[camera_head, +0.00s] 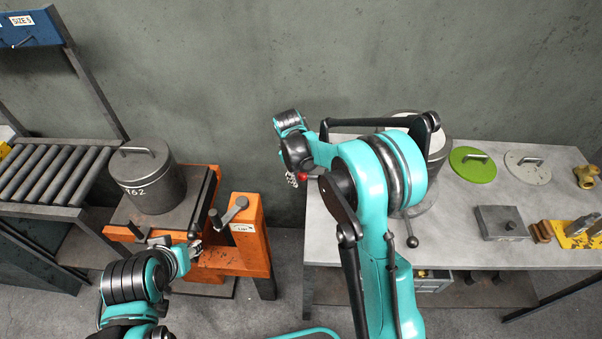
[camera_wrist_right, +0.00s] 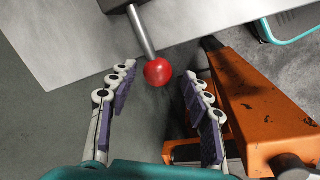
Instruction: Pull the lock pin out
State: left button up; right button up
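A red ball knob (camera_wrist_right: 158,72) sits on the end of a metal rod that comes from a dark block at the grey table's edge. It may be the lock pin, but I cannot be sure. The knob also shows small in the head view (camera_head: 302,176). My right gripper (camera_wrist_right: 157,78) is open, with one finger on either side of the knob; its fingers appear apart from it. In the head view my right gripper (camera_head: 293,180) is partly hidden by its own arm. My left gripper (camera_head: 195,246) is low beside the orange stand (camera_head: 248,240); its fingers are too small to read.
A dark lidded pot (camera_head: 148,180) marked 162 stands on the orange stand, near a grey lever (camera_head: 236,208). A roller rack (camera_head: 50,172) is at the left. The grey table (camera_head: 325,225) at the right bears a green lid (camera_head: 473,166), a grey lid (camera_head: 528,168) and metal blocks.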

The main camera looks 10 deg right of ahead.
jog(key=shift+d, duration=0.1)
notch_tip(320, 180, up, 12)
jog(key=s+a, duration=0.1)
jog(key=a, duration=0.1)
jog(key=shift+s, duration=0.3)
jog(key=shift+d+f, duration=0.1)
